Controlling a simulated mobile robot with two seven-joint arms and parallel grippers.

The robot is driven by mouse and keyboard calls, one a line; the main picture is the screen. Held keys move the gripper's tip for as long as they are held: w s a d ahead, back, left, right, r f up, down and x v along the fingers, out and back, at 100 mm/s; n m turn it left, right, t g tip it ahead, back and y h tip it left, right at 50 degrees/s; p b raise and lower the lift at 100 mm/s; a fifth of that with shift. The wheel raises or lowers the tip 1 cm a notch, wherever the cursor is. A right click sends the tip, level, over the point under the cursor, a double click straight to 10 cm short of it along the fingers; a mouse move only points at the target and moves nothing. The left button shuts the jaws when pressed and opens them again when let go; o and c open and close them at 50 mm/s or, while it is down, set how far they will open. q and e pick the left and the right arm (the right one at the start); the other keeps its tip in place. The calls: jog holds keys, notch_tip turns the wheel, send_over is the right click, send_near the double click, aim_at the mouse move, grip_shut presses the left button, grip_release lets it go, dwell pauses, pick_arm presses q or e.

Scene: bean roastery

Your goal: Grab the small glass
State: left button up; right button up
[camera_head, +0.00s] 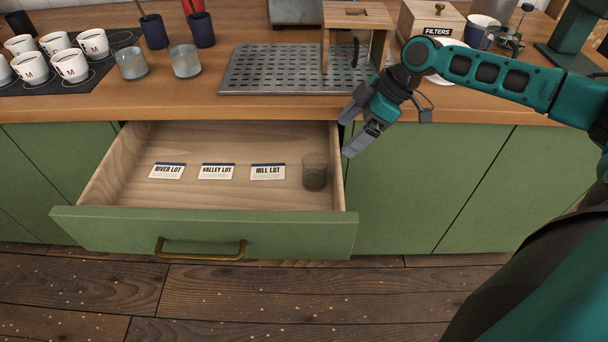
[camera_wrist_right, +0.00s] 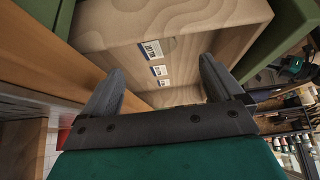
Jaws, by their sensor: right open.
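A small smoky glass (camera_head: 314,172) stands upright inside the open drawer (camera_head: 140,222), near its right wall. Two other frosted glasses, a left one (camera_head: 132,64) and a right one (camera_head: 185,62), stand on the counter above. My right gripper (camera_head: 351,134) is open and empty, up and to the right of the smoky glass in the head view, by the counter's front edge. In the right wrist view the open fingers (camera_wrist_right: 161,68) point toward the drawer's inside; I cannot make out the glass there. My left gripper is out of view.
Three lot cards, the nearest to the glass being Hill Lot (camera_head: 268,172), lie in the drawer. A perforated tray (camera_head: 265,70) with a wooden stand (camera_head: 357,18) is on the counter (camera_head: 250,108). Several white cups stand on a dark mat (camera_head: 40,88) at left.

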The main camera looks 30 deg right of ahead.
send_near(315, 162)
jog(key=s+a+f, duration=0.1)
jog(key=a, duration=0.2)
jog(key=b+x, duration=0.1)
jog(key=x, duration=0.4)
jog(key=shift+a, duration=0.25)
jog(key=shift+a+f, duration=0.15)
jog(key=shift+f, duration=0.1)
jog(key=shift+c, duration=0.2)
jog(key=c, duration=1.1)
jog(key=shift+r, duration=0.1)
